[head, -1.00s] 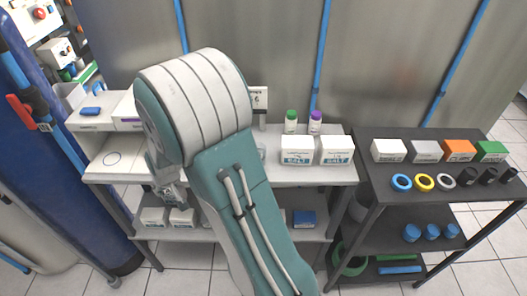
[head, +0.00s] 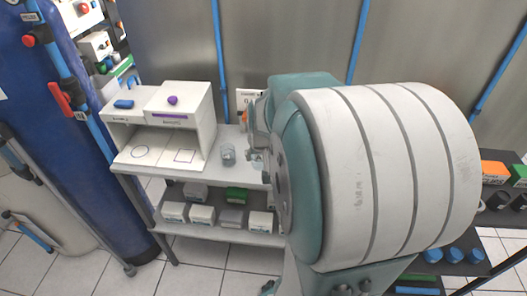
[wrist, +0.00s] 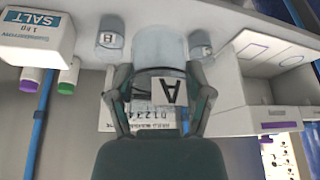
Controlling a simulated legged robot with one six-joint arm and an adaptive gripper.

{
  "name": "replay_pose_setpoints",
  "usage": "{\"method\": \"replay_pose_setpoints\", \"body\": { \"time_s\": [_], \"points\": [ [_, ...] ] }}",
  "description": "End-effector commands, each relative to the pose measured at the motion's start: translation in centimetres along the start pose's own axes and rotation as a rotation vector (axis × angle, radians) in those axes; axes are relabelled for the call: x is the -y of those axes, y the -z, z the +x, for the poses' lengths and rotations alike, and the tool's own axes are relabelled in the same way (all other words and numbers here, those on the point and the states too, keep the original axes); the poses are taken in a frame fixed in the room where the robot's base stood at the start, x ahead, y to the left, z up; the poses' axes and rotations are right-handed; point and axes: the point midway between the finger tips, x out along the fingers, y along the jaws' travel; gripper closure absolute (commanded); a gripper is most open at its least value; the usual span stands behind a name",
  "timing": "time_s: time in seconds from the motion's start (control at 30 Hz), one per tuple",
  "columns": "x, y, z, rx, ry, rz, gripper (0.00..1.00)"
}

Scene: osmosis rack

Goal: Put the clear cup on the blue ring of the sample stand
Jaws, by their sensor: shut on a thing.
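My gripper (wrist: 160,75) is shut on a clear cup (wrist: 160,48) in the wrist view, which is upside down; a label "A" lies at the cup. In the head view my gripper (head: 257,150) is mostly hidden behind my arm, and the held cup cannot be made out clearly. The white sample stand (head: 206,130) is left of my gripper. Its floor has a blue ring (head: 139,152) at left and a square outline at right. No cup stands on the ring. The stand also shows at the right of the wrist view (wrist: 235,88).
A clear cup (head: 228,154) stands right of the sample stand. Cups marked B flank the held one in the wrist view (wrist: 110,40). A SALT box (wrist: 38,38) and bottles (wrist: 68,78) are at left there. My arm hides much of the bench.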

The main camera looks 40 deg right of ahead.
Motion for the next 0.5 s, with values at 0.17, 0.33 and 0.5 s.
{"method": "replay_pose_setpoints", "body": {
  "time_s": [0.17,0.33,0.5],
  "points": [
    [0.0,2.4,2.6,0.004,0.001,0.0,0.6],
    [0.1,4.7,5.0,0.002,0.001,-0.001,0.6],
    [0.1,5.7,8.3,0.005,0.001,-0.001,0.6]
  ]
}}
